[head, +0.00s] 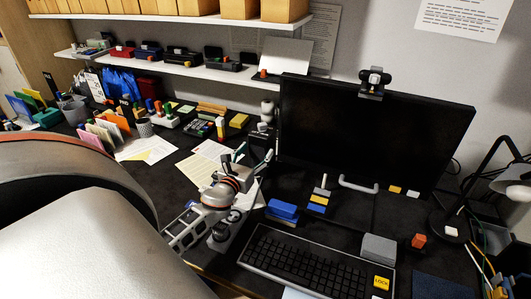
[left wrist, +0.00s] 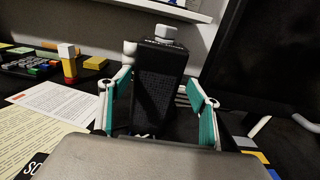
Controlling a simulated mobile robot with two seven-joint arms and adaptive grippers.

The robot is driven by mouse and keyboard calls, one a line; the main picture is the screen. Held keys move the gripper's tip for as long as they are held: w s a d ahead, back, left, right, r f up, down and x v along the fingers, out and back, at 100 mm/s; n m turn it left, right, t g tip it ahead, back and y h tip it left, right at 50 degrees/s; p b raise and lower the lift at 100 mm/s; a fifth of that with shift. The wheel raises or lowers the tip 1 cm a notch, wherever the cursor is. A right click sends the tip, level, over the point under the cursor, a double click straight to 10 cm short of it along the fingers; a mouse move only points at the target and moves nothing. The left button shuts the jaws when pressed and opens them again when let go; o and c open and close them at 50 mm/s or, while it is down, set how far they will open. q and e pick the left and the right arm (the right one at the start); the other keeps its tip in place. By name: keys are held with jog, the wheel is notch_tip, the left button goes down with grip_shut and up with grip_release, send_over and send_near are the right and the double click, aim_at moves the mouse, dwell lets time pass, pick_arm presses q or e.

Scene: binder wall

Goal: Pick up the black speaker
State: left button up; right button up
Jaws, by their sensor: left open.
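The black speaker (left wrist: 158,85) stands upright in the left wrist view, a tall dark box with a mesh front and a small white block (left wrist: 165,33) on top. In the head view the speaker (head: 259,137) shows only in part, left of the monitor, behind my fingers. My left gripper (head: 253,158) is open in front of it. In the left wrist view its teal-padded fingers (left wrist: 158,108) are spread to either side of the speaker, with gaps visible. The speaker's lower end is partly hidden by the gripper body. My right gripper is in neither view.
A large monitor (head: 370,130) stands close to the speaker's right. A keyboard (head: 318,262) and a blue block (head: 283,210) lie nearer. Papers (head: 206,160) lie to the left. A white shelf (head: 190,70) hangs above and behind. A lamp (head: 480,185) stands at far right.

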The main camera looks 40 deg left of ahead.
pick_arm(q)
jog(key=shift+f+b+x, duration=0.15)
jog(key=shift+x, duration=1.6)
jog(key=shift+f+b+x, duration=0.15)
jog(key=shift+x, duration=1.6)
jog(key=shift+a, duration=0.1)
jog(key=c, duration=1.5)
jog(key=shift+r, duration=0.2)
grip_shut()
jog(key=shift+r, duration=0.1)
